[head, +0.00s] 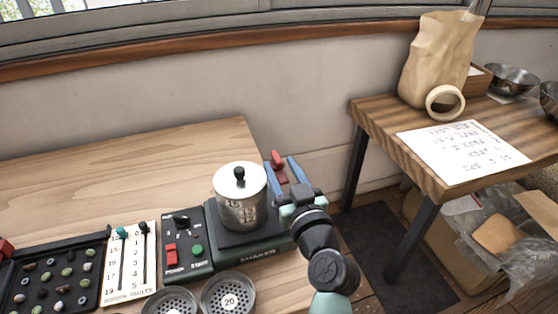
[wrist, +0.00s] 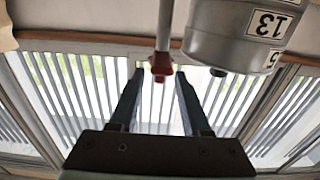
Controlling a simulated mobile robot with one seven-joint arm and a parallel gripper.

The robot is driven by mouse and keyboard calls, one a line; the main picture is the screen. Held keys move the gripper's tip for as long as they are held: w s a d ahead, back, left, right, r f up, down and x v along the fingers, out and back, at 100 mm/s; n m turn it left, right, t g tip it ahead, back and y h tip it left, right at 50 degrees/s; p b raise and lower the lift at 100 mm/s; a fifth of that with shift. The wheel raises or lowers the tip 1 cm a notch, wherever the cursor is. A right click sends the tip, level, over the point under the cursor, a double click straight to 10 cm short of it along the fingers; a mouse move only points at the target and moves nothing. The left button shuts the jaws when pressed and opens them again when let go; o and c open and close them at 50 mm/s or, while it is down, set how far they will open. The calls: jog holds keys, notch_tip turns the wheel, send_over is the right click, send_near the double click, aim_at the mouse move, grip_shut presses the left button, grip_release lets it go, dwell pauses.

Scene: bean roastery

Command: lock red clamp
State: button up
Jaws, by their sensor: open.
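The red clamp (head: 277,158) has a red handle standing at the right side of the shaker (head: 258,251). In the wrist view its red tip (wrist: 161,66) shows on a grey rod, between the lines of my two fingers and near their tips. My gripper (head: 281,163) is open, with blue fingers on either side of the red part. I cannot tell whether either finger touches it. The lidded metal canister (head: 241,207) stands on the shaker, left of my gripper. Its numbered side also shows in the wrist view (wrist: 225,38). The clamp's lower part is partly hidden by my gripper.
A control box (head: 185,250) with a red switch and green button adjoins the shaker. Numbered sieves (head: 228,294) lie in front. A bean tray (head: 103,262) is at the left. The wooden table (head: 130,165) is clear behind. A second table (head: 395,120) with a paper bag stands right.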

jog(key=shift+x, duration=1)
grip_shut()
